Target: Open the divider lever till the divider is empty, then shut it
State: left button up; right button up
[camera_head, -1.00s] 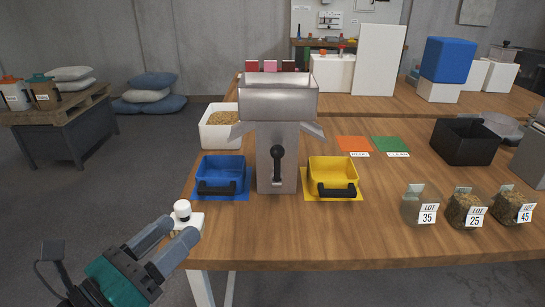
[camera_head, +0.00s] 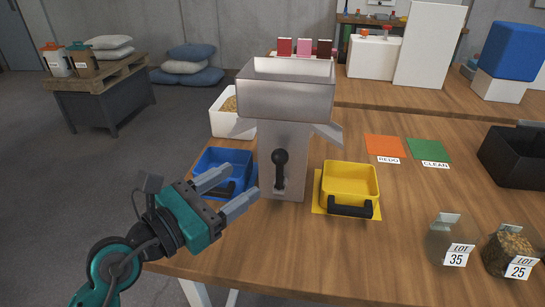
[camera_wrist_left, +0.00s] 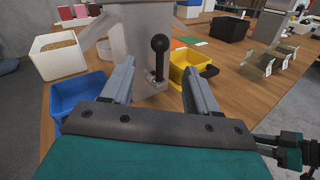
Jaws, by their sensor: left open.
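The divider (camera_head: 286,95) is a grey metal hopper on a column, standing on the wooden table. Its lever (camera_head: 280,168) has a black ball knob and points upward on the column's front. The lever also shows in the left wrist view (camera_wrist_left: 159,58), beyond the fingers. A blue tray (camera_head: 222,165) sits left of the column and a yellow tray (camera_head: 349,182) right of it. My left gripper (camera_head: 234,191) is open and empty, in front of the blue tray and left of the lever, apart from it. The hopper's inside shows only in part.
A white bin of grain (camera_head: 224,120) stands behind the blue tray. Orange (camera_head: 384,147) and green (camera_head: 428,150) mats lie to the right, near a black bin (camera_head: 515,158). Jars labelled LOT (camera_head: 452,240) stand front right. The table front centre is clear.

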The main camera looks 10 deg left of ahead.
aim_at(274, 160)
pick_arm(q)
jog(key=x, duration=0.9)
jog(key=shift+d, duration=0.1)
jog(key=shift+c, duration=0.2)
grip_shut()
